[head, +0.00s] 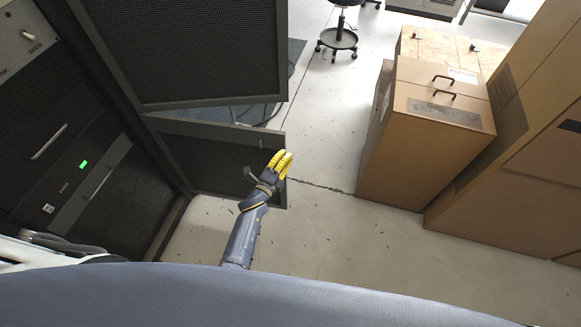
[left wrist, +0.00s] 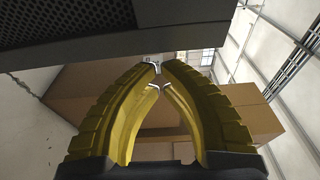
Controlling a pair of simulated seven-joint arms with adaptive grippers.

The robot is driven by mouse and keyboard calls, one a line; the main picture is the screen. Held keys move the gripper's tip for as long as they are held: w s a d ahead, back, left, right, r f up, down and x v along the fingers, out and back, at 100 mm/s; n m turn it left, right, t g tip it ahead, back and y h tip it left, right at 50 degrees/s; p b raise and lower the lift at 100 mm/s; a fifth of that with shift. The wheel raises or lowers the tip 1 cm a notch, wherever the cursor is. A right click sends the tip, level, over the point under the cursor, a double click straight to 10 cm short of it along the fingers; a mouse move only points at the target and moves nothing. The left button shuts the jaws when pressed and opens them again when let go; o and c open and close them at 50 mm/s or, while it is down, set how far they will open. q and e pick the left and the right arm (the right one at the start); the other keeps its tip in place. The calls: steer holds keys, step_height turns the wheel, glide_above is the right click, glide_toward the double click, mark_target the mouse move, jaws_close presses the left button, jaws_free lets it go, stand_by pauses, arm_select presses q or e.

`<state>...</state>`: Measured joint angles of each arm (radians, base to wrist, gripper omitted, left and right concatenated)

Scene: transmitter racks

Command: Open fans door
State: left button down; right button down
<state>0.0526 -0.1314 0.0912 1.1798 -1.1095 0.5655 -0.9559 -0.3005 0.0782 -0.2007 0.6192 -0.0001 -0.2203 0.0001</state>
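Two dark mesh doors stand swung out from the rack in the head view. The upper mesh door (head: 190,50) is large, and the lower mesh door (head: 215,155) sits below it. No readable label shows which is the fans door. My left gripper (head: 281,162), with yellow fingers, is by the outer end of the lower door. I cannot tell whether it touches the door. In the left wrist view its fingertips (left wrist: 158,66) come together with nothing clearly held, and a dark mesh panel (left wrist: 120,25) is close above them. My right gripper is not in view.
The rack (head: 75,150) with a green light stands at the left. Brown cabinets (head: 430,130) with handles stand at the right. A wheeled stool (head: 338,40) is at the back. The pale floor (head: 320,215) between rack and cabinets is clear.

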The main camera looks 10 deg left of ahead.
arm_select(q)
steer(key=shift+w, duration=0.5)
steer(key=s, duration=1.4)
steer(key=s+a+f+n+g+y, duration=0.2)
steer(key=s+f+n+g, duration=0.2)
steer(key=s+f+n, duration=0.7)
steer(key=s+a+f+n+g+y, duration=0.2)
steer(key=s+f+n+g, duration=0.15)
steer(key=f, duration=1.25)
steer(key=s+a+f+n+g, duration=0.1)
steer(key=s+a+f+g, duration=0.1)
steer(key=s, duration=0.8)
steer(key=s+a+f+n+g+y, duration=0.1)
steer(key=s+a+f+g, duration=0.2)
steer(key=s+f, duration=0.4)
steer(key=s+a+f+n+g, duration=0.1)
steer(key=s+a+f+g, duration=0.2)
steer(key=s, duration=1)
step_height(320, 180, down, 2)
steer(key=shift+s+a+f+y, duration=0.1)
steer(key=shift+s+a+y, duration=0.25)
steer(key=shift+a, duration=0.55)
